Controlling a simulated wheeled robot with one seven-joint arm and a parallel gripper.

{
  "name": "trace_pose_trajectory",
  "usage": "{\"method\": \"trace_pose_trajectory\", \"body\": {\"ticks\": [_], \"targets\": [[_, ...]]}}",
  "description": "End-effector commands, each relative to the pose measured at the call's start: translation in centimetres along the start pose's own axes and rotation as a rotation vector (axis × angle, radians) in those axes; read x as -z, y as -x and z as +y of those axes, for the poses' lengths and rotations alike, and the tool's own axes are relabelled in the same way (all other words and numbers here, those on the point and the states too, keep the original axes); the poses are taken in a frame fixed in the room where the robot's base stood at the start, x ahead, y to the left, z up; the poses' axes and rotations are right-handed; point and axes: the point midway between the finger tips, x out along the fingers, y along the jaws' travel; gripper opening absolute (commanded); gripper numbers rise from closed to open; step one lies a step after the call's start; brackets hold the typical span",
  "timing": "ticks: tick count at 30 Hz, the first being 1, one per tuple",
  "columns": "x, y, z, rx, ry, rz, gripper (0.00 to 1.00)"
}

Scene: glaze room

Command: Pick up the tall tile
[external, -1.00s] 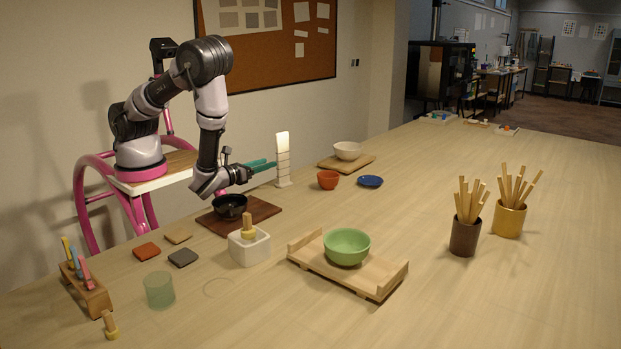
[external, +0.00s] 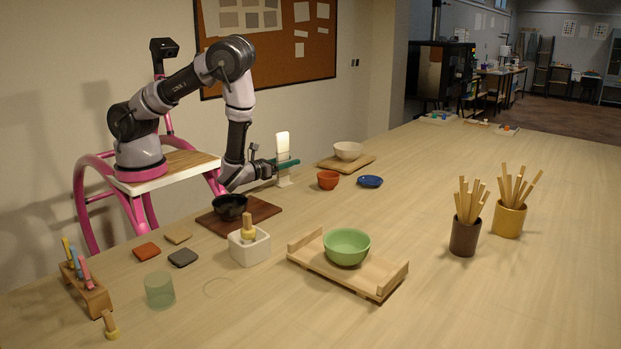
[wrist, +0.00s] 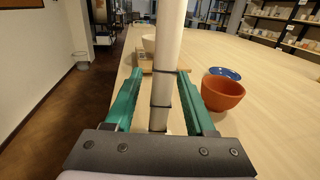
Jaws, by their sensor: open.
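The tall tile (external: 283,147) is a narrow white upright piece standing on a small base on the table, near the wall. In the wrist view the tall tile (wrist: 166,65) rises between the two green fingers, with dark bands across it. My gripper (external: 286,163) is open, with a finger on either side of the tile. In the wrist view my gripper (wrist: 160,88) shows gaps between both fingers and the tile. The tile's top is out of the wrist view.
An orange cup (external: 327,180) and a blue dish (external: 370,181) stand just right of the tile. A cream bowl (external: 348,150) on a wooden board is behind. A black bowl (external: 230,206) on a dark board is in front. The table's right side has free room.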

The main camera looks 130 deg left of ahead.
Motion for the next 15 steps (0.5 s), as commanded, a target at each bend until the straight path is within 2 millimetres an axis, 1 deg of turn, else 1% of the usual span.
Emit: {"method": "trace_pose_trajectory", "body": {"ticks": [1, 3, 9, 10, 11, 12, 13, 14, 15], "targets": [[-0.02, -0.48, 0.07, -0.002, 0.001, -0.001, 0.55], [-0.01, -0.76, 0.03, 0.0, 0.001, 0.0, 0.55], [0.0, -0.79, 0.0, 0.001, 0.0, 0.0, 0.55], [0.0, -0.79, 0.0, 0.001, 0.0, 0.0, 0.47], [0.0, -0.79, 0.01, 0.001, 0.0, 0.0, 0.36], [0.0, -0.79, 0.01, 0.0, 0.0, 0.0, 0.21], [0.0, -0.78, 0.01, 0.0, 0.0, 0.0, 0.09], [0.0, -0.78, 0.01, 0.0, 0.0, 0.0, 0.0], [0.0, -0.78, 0.01, 0.0, 0.0, 0.0, 0.0]]}}
